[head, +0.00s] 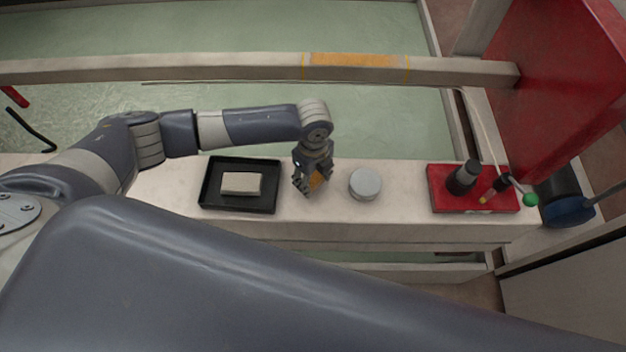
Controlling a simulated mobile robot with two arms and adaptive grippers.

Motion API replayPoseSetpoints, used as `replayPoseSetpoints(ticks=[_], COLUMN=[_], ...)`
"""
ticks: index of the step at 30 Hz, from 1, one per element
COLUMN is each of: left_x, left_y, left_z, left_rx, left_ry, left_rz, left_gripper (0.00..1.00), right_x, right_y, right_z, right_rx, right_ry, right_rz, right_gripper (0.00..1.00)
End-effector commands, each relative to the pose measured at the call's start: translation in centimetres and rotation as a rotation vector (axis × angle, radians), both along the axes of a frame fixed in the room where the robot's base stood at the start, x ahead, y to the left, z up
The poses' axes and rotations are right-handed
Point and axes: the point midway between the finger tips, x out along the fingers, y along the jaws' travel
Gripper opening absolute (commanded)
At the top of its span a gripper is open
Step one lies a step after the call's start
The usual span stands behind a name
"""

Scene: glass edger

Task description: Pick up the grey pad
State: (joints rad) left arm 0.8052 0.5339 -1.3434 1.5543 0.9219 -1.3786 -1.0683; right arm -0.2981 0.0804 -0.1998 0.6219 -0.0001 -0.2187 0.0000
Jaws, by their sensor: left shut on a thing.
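A pale, greyish-beige rectangular pad (241,183) lies flat in a black shallow tray (210,193) on the pale ledge. It is the only thing in view that looks like the grey pad. My left gripper (313,184) points down over the ledge, right of the tray and apart from the pad. It is shut on a small orange-brown thing (318,180), partly hidden by the fingers. Whether this touches the ledge I cannot tell. My right gripper is out of view.
A round grey lidded tin (365,183) stands close right of my left gripper. Further right, a red tray (447,203) holds a dark cylinder (464,178) and a dark-handled tool (495,188). The ledge (405,200) is clear between tin and red tray. A beam (200,68) runs behind.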

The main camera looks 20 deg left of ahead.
Motion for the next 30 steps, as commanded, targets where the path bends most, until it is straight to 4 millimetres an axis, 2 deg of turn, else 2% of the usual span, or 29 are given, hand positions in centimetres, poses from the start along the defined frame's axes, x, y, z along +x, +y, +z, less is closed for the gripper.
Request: replayPoseSetpoints(ticks=[2,12,18,24,30], left_x=[0.1,-7.3,-10.9,-13.5,-14.8], left_y=[0.0,2.8,4.1,5.0,5.5], left_z=[1.6,2.0,2.4,2.6,2.8], left_rx=[-0.002,0.001,0.001,0.001,0.001], left_ry=[-0.004,0.002,0.002,0.002,0.0], left_rz=[0.0,-0.002,-0.001,0.0,0.0], left_gripper=[0.34,0.34,0.34,0.34,0.34], right_x=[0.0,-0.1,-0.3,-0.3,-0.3], right_y=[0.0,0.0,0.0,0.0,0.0], right_z=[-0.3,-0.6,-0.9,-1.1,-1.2], right_rx=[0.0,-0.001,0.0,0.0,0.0], right_ry=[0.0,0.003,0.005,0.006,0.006], right_rz=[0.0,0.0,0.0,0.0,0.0], right_gripper=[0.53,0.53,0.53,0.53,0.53])
